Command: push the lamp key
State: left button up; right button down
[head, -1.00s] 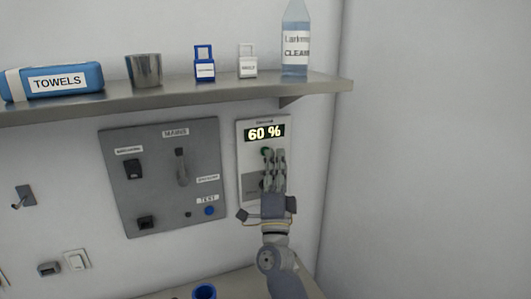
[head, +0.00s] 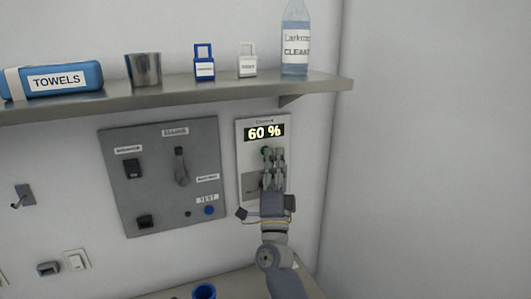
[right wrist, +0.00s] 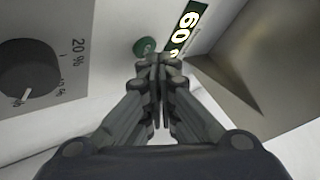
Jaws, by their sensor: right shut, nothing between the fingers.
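A pale control panel (head: 244,132) on the wall has a lit display (head: 264,132) reading 60 %. A round green key (head: 265,150) sits just below the display; it also shows in the right wrist view (right wrist: 144,47). No lamp label on it is readable. My right gripper (head: 273,153) is shut and empty in front of this panel, hiding part of its lower half. In the right wrist view its fingertips (right wrist: 157,62) are beside the green key; whether they touch the panel is not clear. My left gripper is out of view.
A dark knob (right wrist: 29,70) with percent marks is on the same panel. A grey switch panel (head: 153,205) is to its left, and a white rocker switch (head: 76,260) is farther left. A metal shelf (head: 190,96) juts out above.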

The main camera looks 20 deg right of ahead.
jog(key=shift+w, duration=0.35)
dwell(0.3)
jog(key=shift+s, duration=0.6)
jog(key=s+p, duration=0.2)
jog(key=s, duration=0.4)
jog(key=shift+a, duration=0.2)
dwell(0.4)
